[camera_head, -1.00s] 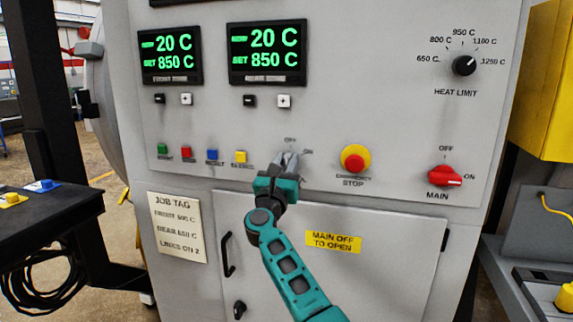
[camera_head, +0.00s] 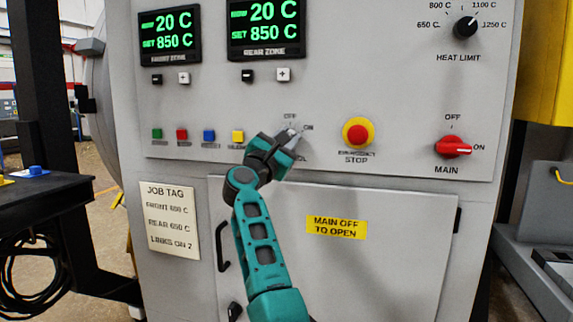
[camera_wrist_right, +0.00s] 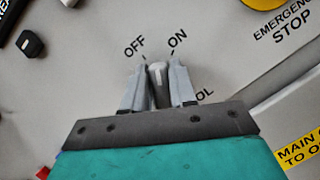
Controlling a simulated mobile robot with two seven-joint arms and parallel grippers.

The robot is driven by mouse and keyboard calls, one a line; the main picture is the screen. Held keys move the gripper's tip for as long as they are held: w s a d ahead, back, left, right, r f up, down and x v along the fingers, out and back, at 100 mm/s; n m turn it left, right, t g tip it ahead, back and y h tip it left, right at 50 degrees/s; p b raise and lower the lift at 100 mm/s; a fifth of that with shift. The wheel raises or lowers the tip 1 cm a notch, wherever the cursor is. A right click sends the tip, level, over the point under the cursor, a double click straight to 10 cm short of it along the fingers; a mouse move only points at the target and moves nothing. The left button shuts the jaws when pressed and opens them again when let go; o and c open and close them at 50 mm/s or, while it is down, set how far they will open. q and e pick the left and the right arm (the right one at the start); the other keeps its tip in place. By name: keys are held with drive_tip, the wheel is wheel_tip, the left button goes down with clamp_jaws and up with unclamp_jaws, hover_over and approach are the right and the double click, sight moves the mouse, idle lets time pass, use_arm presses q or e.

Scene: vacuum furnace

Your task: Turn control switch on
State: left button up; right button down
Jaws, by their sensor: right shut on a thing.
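The control switch is a small grey knob (camera_wrist_right: 157,78) with a light line on it, on the furnace front panel (camera_head: 330,100). My right gripper (camera_wrist_right: 158,86) is shut on the knob, one finger on each side. In the wrist view the knob's line points up, roughly between the OFF mark (camera_wrist_right: 134,46) and the ON mark (camera_wrist_right: 178,40); I cannot tell its exact setting. In the head view my right gripper (camera_head: 290,139) hides most of the knob and part of the label below it. My left gripper is not in view.
The yellow-ringed red emergency stop button (camera_head: 357,133) is just right of my gripper. Farther right, the red MAIN switch (camera_head: 453,147) points at ON. Small coloured buttons (camera_head: 238,137) sit close on the left. A door handle (camera_head: 222,246) projects below.

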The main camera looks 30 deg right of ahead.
drive_tip(key=shift+f+m+g+b, duration=0.4)
drive_tip(key=shift+m+g+b, duration=0.2)
drive_tip(key=shift+m+b, duration=1.1)
drive_tip(key=shift+m, duration=0.1)
drive_tip(key=shift+r+m+g+b, duration=0.15)
drive_tip(key=shift+m+g+b, duration=0.4)
drive_tip(key=shift+m, duration=0.35)
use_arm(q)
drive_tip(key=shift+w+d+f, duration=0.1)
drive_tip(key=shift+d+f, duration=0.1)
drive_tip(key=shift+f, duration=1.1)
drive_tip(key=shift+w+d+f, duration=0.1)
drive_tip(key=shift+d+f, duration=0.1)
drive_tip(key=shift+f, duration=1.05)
use_arm(e)
drive_tip(key=shift+m+g, duration=0.55)
drive_tip(key=shift+m, duration=0.45)
use_arm(q)
drive_tip(key=shift+b, duration=0.3)
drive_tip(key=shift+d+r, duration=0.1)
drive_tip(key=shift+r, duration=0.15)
use_arm(e)
drive_tip(key=c, duration=1.1)
unclamp_jaws()
drive_tip(key=shift+r, duration=0.1)
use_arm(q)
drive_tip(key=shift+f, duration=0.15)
use_arm(e)
drive_tip(key=shift+o, duration=0.5)
drive_tip(key=shift+s, duration=0.1)
